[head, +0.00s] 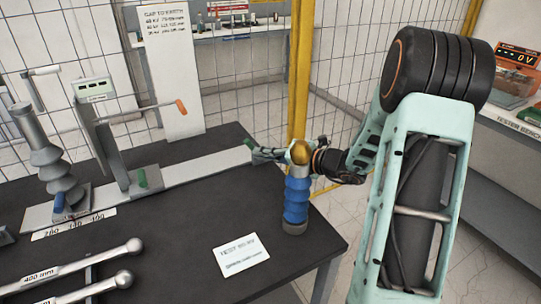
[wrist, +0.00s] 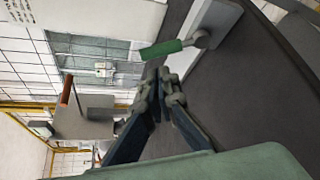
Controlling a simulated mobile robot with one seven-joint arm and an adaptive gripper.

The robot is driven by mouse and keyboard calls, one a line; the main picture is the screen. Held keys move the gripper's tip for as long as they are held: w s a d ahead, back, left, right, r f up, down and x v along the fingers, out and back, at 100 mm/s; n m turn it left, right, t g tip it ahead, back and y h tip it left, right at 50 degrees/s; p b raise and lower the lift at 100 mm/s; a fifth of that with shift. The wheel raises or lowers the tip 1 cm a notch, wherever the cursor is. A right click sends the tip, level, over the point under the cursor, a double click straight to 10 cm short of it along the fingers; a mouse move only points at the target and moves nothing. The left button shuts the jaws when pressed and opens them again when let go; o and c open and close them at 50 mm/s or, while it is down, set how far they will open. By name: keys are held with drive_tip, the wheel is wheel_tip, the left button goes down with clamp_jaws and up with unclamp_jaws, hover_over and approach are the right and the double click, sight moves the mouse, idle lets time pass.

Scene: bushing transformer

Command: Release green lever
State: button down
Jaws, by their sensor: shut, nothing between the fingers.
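The green lever (head: 248,143) shows in the head view at the right end of the long pale rail, just beyond my fingertips. In the wrist view the green lever (wrist: 162,49) lies across the end of the rail, pivoted at its right on a grey knob, in front of my fingertips. My gripper (head: 262,154) is partly hidden by the gold ball on the blue bushing. In the wrist view my gripper (wrist: 161,84) is shut and empty, its tips close to the lever with a small gap showing; contact cannot be judged.
The blue bushing with a gold top (head: 296,200) stands directly before my gripper. A second green handle (head: 141,178) sits at the meter stand's foot. An orange-handled crank (head: 181,108) projects from that stand. A yellow post (head: 299,70) rises behind. The dark table (head: 185,235) has clear room centrally.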

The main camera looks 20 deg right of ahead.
sight(251, 143)
drive_tip(key=shift+x, duration=2.15)
drive_tip(key=shift+r, duration=0.1)
drive_tip(key=shift+d+r+p, duration=0.1)
drive_tip(key=shift+d+p, duration=0.1)
drive_tip(key=shift+p, duration=0.3)
drive_tip(key=shift+m, duration=0.3)
drive_tip(key=d+r+m+y+p, duration=0.1)
drive_tip(key=p, duration=0.2)
drive_tip(key=shift+w+t+y, duration=0.1)
drive_tip(key=shift+t+y, duration=0.2)
drive_tip(key=shift+w+d+r+m+t+y+p, duration=0.1)
drive_tip(key=shift+d+m+t+y+p, duration=0.35)
drive_tip(key=shift+m+p, duration=0.65)
drive_tip(key=shift+d+m+y+p, duration=0.25)
drive_tip(key=shift+d+m+p, duration=0.25)
drive_tip(key=shift+p, duration=0.15)
drive_tip(key=shift+w, duration=0.1)
drive_tip(key=shift+d, duration=0.1)
